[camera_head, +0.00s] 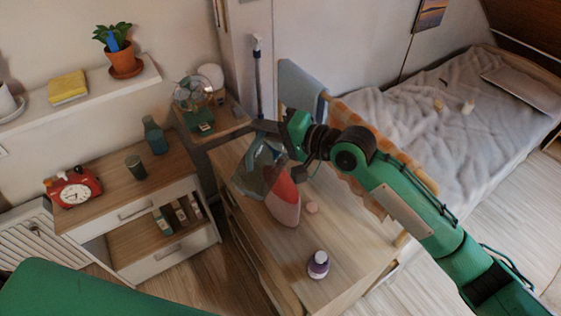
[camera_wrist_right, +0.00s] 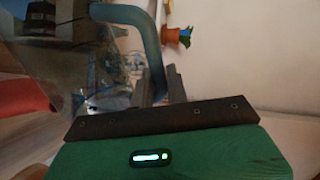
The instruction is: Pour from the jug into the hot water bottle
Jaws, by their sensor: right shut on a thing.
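The clear, bluish jug (camera_head: 258,176) is over the wooden chest, tilted, just left of and partly overlapping the red and pink hot water bottle (camera_head: 285,203). The bottle appears to stand upright; its neck is hidden, and whether the jug touches it I cannot tell. My right gripper (camera_head: 291,143) is shut on the jug's handle, above the bottle. In the right wrist view the curved blue-grey handle (camera_wrist_right: 147,42) shows at the fingers (camera_wrist_right: 165,84), with the clear jug body to the left. I see no clear stream of water. My left gripper is not in view.
A side table with a glass-domed thing (camera_head: 193,95) stands behind.

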